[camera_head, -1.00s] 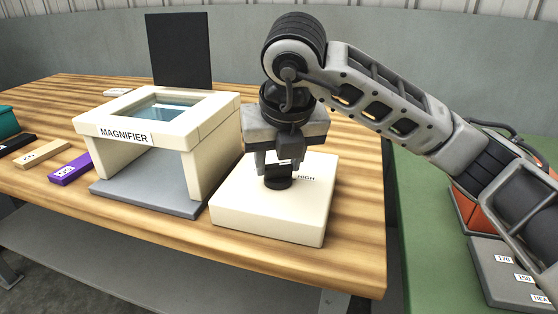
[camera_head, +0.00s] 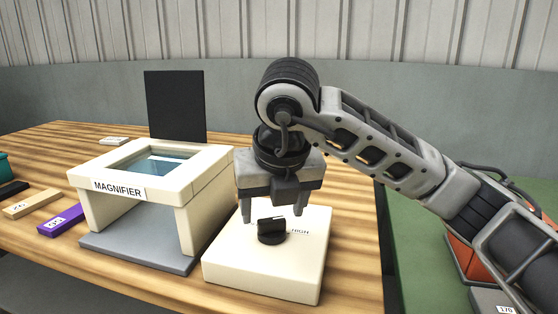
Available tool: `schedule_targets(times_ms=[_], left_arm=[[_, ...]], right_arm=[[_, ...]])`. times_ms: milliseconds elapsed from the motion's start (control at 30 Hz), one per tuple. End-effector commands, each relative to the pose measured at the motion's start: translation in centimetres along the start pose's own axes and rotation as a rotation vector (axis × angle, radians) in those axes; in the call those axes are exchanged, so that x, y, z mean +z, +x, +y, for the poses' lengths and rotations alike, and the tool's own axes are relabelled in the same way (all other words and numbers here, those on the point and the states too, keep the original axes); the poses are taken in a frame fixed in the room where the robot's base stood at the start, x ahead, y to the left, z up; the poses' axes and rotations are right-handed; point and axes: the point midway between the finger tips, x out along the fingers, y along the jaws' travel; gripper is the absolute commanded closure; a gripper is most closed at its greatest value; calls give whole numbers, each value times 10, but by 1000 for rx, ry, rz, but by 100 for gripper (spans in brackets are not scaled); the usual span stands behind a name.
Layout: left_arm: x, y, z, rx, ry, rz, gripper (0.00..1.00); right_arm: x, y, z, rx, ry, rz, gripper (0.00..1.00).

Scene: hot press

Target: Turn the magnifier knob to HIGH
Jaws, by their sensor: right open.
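The magnifier (camera_head: 150,182) is a cream stand with a glass window in its top and a grey base plate. A cream control box (camera_head: 262,278) sits to its right on the wooden table. A black knob (camera_head: 271,231) stands on top of the box, and its raised grip points toward the right, to the side of the HIGH label (camera_head: 300,231). My right gripper (camera_head: 272,213) is open above and behind the knob, with its two fingers apart and clear of it. My left gripper is out of view.
A black upright panel (camera_head: 176,106) stands behind the magnifier. A purple block (camera_head: 62,219) and a tan block (camera_head: 31,204) lie at the left. A green table (camera_head: 405,225) with an orange and grey device (camera_head: 458,250) is at the right.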

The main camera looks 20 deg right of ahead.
Motion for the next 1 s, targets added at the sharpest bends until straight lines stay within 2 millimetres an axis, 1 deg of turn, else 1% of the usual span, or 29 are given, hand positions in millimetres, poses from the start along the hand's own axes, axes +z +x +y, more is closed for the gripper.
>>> schedule_targets(times_ms=[33,200,400,500,600,700,1000], left_arm=[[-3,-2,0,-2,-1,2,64],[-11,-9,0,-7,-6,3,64],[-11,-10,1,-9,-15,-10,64],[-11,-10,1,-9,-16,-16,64],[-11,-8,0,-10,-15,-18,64],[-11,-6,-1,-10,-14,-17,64],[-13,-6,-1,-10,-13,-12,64]], right_arm=[[2,-14,0,1,-1,-8,36],[3,-58,0,-1,-1,-9,36],[2,-103,0,-1,1,-7,36],[1,-119,0,-1,1,-6,36],[1,-130,0,-1,1,-4,36],[0,-136,0,-1,1,-1,36],[0,-137,0,0,1,-1,36]])
